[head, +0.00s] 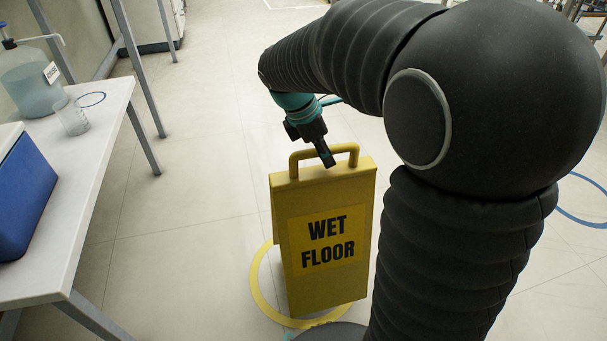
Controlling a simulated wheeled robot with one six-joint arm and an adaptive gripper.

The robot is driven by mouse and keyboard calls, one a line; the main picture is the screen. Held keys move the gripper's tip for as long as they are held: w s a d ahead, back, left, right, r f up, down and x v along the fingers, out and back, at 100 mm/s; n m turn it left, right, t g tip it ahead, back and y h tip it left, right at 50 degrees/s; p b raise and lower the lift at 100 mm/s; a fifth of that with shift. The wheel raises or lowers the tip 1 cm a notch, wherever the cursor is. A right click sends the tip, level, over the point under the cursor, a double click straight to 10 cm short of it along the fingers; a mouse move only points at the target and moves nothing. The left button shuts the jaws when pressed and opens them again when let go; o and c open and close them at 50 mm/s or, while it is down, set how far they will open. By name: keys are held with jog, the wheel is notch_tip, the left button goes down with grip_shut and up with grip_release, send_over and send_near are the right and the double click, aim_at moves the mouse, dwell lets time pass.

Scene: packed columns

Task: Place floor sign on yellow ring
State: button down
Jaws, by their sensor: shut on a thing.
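The yellow floor sign (325,285), marked "WET FLOOR", is upright in the middle of the head view. My gripper (326,158) is at its top and shut on its handle. The yellow ring (259,290) lies on the floor around the sign's lower part. Its left arc and part of its front show. The sign hides the rest. The sign's lower end appears inside or over the ring; I cannot tell whether it touches the floor.
A white table (75,190) on the left holds a blue box (25,195), a clear beaker (72,117) and a large bottle (35,85). A blue ring (572,215) lies on the floor at the right. The floor behind the sign is clear.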

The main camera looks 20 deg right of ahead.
aim_at(305, 169)
jog(key=shift+w+a+f+b, duration=0.25)
jog(key=shift+w+a+f, duration=0.35)
jog(key=shift+f, duration=0.55)
jog(key=shift+w+a+f+b, duration=0.25)
jog(key=shift+w+a+f, duration=0.4)
jog(key=shift+f, duration=0.55)
jog(key=shift+w+a+f+b, duration=0.25)
jog(key=shift+w+a+f, duration=0.15)
jog(key=shift+w+f, duration=0.55)
jog(key=shift+s+f, duration=0.2)
jog(key=shift+f, duration=0.1)
jog(key=c, duration=1)
grip_release()
jog(key=shift+c, duration=0.2)
jog(key=p+v, duration=0.2)
jog(key=v, duration=1)
jog(key=s+d+m+t+y, duration=0.2)
jog(key=s+m, duration=0.7)
jog(key=s, duration=0.2)
jog(key=s+d+m+t+y, duration=0.2)
jog(key=s+m+t, duration=0.1)
jog(key=s+m, duration=0.6)
jog(key=s, duration=0.3)
jog(key=shift+d+t+y, duration=0.3)
